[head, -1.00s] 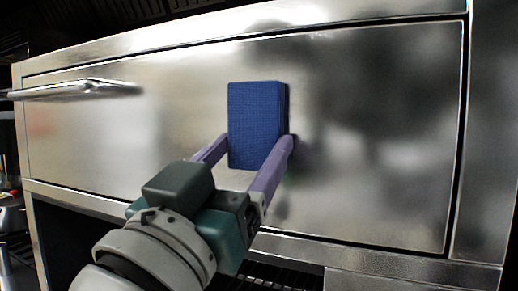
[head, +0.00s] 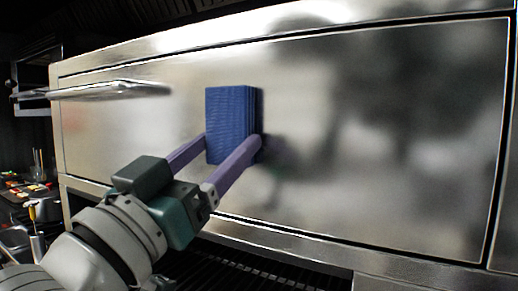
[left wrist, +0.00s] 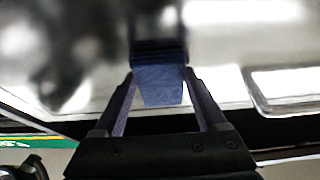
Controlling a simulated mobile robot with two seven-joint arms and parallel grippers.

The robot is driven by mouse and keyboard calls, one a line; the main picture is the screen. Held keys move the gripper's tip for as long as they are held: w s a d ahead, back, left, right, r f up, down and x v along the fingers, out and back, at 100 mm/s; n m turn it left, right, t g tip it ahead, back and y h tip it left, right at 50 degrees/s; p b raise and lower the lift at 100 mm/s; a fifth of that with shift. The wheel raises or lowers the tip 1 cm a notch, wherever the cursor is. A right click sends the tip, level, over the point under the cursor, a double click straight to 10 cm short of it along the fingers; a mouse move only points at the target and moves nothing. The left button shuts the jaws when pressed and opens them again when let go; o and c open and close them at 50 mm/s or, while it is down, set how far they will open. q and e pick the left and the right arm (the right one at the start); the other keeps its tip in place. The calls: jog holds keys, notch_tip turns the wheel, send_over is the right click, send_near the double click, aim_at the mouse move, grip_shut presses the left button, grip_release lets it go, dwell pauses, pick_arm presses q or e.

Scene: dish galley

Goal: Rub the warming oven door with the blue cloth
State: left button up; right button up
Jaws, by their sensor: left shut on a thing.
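The blue cloth (head: 228,125) is a thick folded block, held upright in front of the warming oven door (head: 370,130). My left gripper (head: 228,150) is shut on the cloth, one purple finger on each side of its lower part. The cloth is against or very close to the steel door, left of the door's middle; I cannot tell whether it touches. In the left wrist view the cloth (left wrist: 160,85) sits between the two fingers, with the blurred steel surface beyond it. My right gripper is not in view.
A bar handle (head: 95,90) sticks out from the door's left part. A dark slatted grille (head: 250,272) lies below the door. At the far left are a pan (head: 25,192) with food pieces and a yellow-handled utensil (head: 33,212).

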pick_arm(q)
jog(key=shift+w+a, duration=0.1)
jog(key=shift+a, duration=0.2)
jog(key=shift+s+a+r+p, duration=0.1)
jog(key=shift+s+p, duration=0.2)
jog(key=s+p, duration=0.1)
jog(key=s+a+p, duration=0.1)
jog(key=s, duration=0.1)
jog(key=shift+s+a, duration=0.15)
jog(key=shift+s, duration=0.05)
jog(key=shift+s+a, duration=0.35)
jog(key=shift+s, duration=0.45)
jog(key=shift+s+p, duration=0.1)
jog(key=shift+p, duration=0.2)
jog(key=shift+s+a+p, duration=0.3)
jog(key=shift+s, duration=0.35)
jog(key=shift+s+a+p, duration=0.25)
jog(key=shift+s+a, duration=0.05)
jog(key=shift+s, duration=0.35)
